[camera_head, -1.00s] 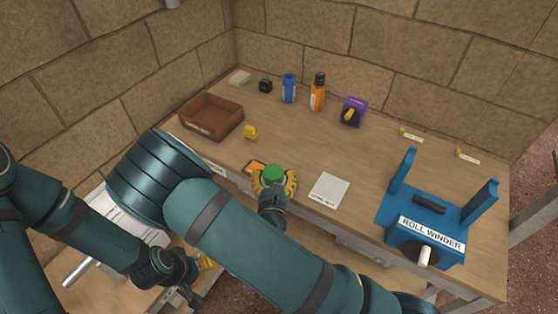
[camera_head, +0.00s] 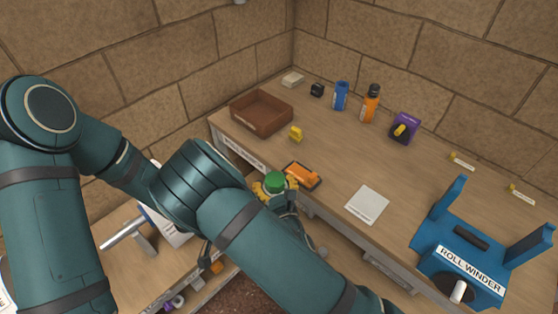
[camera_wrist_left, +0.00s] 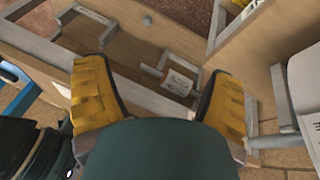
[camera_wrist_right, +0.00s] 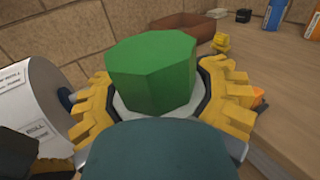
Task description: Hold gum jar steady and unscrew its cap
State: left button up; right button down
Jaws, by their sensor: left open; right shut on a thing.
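The gum jar has a faceted green cap (camera_head: 275,179), which is on it. My right gripper (camera_head: 276,188) is shut around the jar, yellow fingers on both sides, near the workbench's front edge. In the right wrist view the green cap (camera_wrist_right: 152,72) rises above the fingers, with a pale rim of the jar (camera_wrist_right: 128,108) below it. The rest of the jar is hidden. My left gripper (camera_wrist_left: 155,67) is open and empty in the left wrist view, facing the bench's drawer fronts and lower frame. In the head view it is mostly hidden behind my right arm.
An orange tool (camera_head: 302,175) lies on the workbench (camera_head: 335,165) beside the jar. A brown tray (camera_head: 262,113), a small yellow item (camera_head: 296,134), bottles and a purple dispenser (camera_head: 403,128) stand behind. A white card (camera_head: 367,205) and the blue roll winder (camera_head: 468,250) are at right.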

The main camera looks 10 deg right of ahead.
pick_arm(q)
jog(key=w+d+r+m+y, duration=0.1)
jog(key=w+d+r+m, duration=0.2)
jog(key=w+r+m, duration=0.7)
notch_tip(320, 180, up, 12)
jog(key=m+g+y, duration=0.1)
jog(key=m+y, duration=0.3)
jog(key=m, duration=2)
send_over(278, 179)
jog(key=shift+w+a+f, duration=0.15)
jog(key=shift+f, duration=0.05)
jog(key=shift+d+f, duration=0.2)
jog(key=shift+f, duration=3.75)
